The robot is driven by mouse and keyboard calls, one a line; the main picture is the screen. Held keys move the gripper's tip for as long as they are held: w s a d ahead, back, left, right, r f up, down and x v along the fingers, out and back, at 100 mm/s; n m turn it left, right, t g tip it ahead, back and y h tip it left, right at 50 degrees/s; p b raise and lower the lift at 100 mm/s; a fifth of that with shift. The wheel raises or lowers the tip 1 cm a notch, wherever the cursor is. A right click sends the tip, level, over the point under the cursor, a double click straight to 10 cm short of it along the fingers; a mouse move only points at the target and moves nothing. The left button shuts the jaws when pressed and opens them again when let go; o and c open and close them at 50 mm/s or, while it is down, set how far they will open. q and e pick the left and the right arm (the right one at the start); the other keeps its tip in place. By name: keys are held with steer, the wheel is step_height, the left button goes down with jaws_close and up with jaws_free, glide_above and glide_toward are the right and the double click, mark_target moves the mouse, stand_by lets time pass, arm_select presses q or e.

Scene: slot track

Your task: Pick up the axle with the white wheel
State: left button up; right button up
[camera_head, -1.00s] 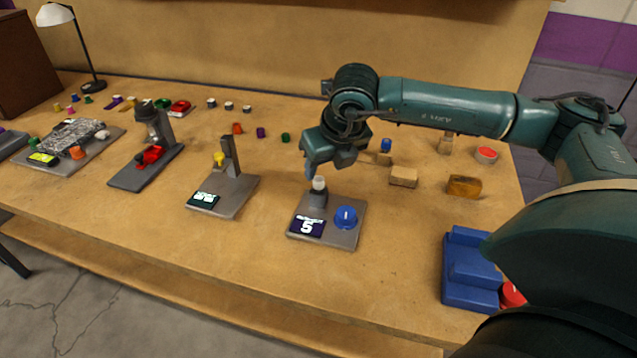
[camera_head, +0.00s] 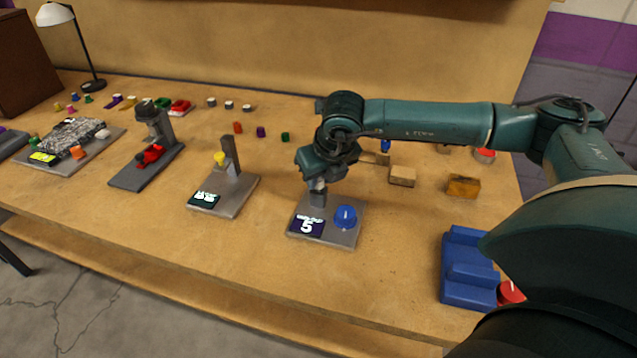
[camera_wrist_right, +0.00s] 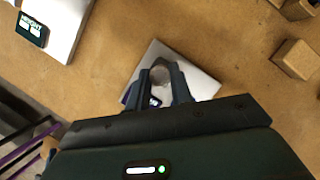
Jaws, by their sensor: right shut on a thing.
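My right gripper (camera_head: 317,187) points down over the post and is shut on the axle's white wheel. In the head view the fingers largely cover the wheel. I cannot tell whether the axle has left the post. My left gripper is not in view.
A stand with a yellow knob (camera_head: 219,159) is to the left, and a stand with a red part (camera_head: 151,155) lies farther left. Wooden blocks (camera_head: 402,176) and (camera_head: 463,185) lie to the right. A blue stepped block (camera_head: 468,269) sits near the front right. The front middle table is clear.

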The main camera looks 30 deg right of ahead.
jaws_close()
step_height(320, 180, up, 10)
step_height(320, 180, up, 5)
steer(key=p, duration=0.3)
glide_above(320, 181)
stand_by(1.0)
steer(key=shift+b, duration=0.3)
